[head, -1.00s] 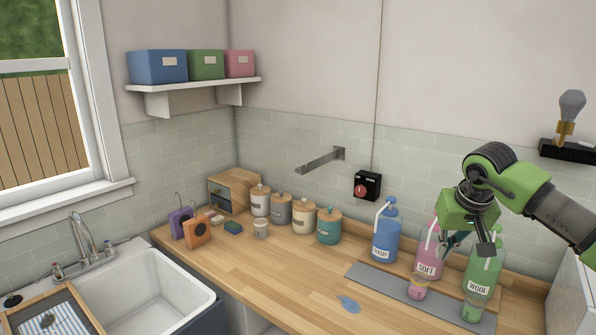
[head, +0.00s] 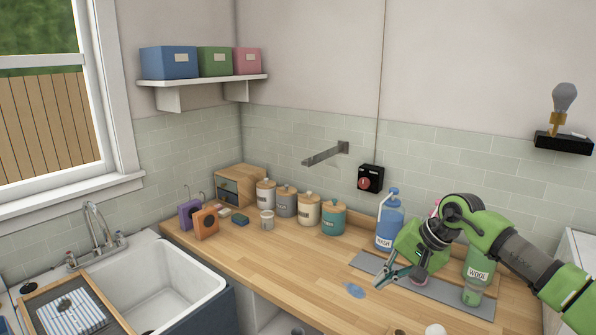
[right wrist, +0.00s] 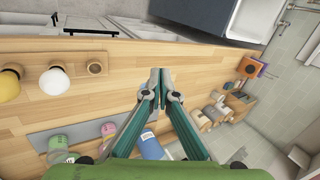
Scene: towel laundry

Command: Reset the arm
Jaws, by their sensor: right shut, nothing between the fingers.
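My right arm comes in from the right in the head view, and my right gripper (head: 384,279) is above the front part of the wooden counter, before the bottles. In the right wrist view the gripper (right wrist: 159,73) has its two fingertips together with nothing between them. The counter (right wrist: 110,60) lies below it. My left gripper is in neither view.
The blue WASH bottle (head: 388,222) and green WOOL bottle (head: 478,268) stand near the arm on a grey mat (head: 450,302). The pink bottle is mostly hidden behind my arm. Several canisters (head: 333,219) stand further left. A sink (head: 150,285) is at left.

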